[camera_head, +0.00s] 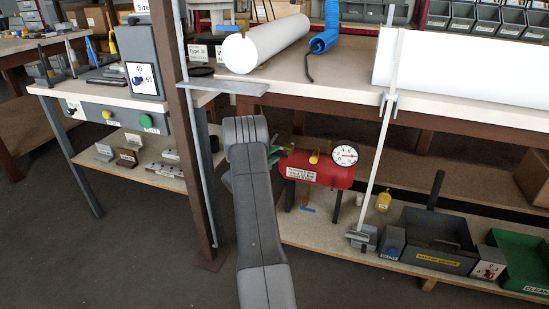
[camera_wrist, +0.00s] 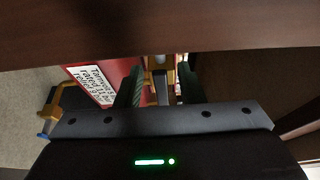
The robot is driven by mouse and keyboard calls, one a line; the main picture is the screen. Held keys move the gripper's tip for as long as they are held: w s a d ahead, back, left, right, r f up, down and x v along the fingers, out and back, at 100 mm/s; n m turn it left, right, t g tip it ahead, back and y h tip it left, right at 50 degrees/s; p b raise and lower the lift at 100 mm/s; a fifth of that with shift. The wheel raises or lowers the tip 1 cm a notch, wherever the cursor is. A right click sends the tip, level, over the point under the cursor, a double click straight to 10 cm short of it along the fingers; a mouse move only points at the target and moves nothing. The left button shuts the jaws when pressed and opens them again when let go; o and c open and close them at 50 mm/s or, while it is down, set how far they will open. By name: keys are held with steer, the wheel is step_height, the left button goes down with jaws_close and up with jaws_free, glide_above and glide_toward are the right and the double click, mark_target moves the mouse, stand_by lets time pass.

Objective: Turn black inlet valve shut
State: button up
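The red tank (camera_head: 318,172) stands on the lower shelf under the bench, with a white-faced gauge (camera_head: 345,156) and a brass fitting (camera_head: 314,157) on top. My gripper (camera_head: 279,155) is at the tank's left end, partly hidden by my arm. In the wrist view my gripper (camera_wrist: 161,72) has its two dark fingers apart. Between them a narrow dark bar (camera_wrist: 161,90), seemingly the black inlet valve's handle, lies below pale metal and brass-coloured parts. I see a gap on both sides of it. The tank (camera_wrist: 118,75) with its white label is left of the fingers. In the head view the valve cannot be made out.
The brown bench edge (camera_wrist: 150,30) crosses the top of the wrist view, close above my gripper. A white upright pole (camera_head: 375,165) stands right of the tank. A brown post (camera_head: 190,130) stands left of my arm. A black bin (camera_head: 436,240) sits on the lower shelf.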

steer(key=shift+w+d, duration=0.15)
jaws_close()
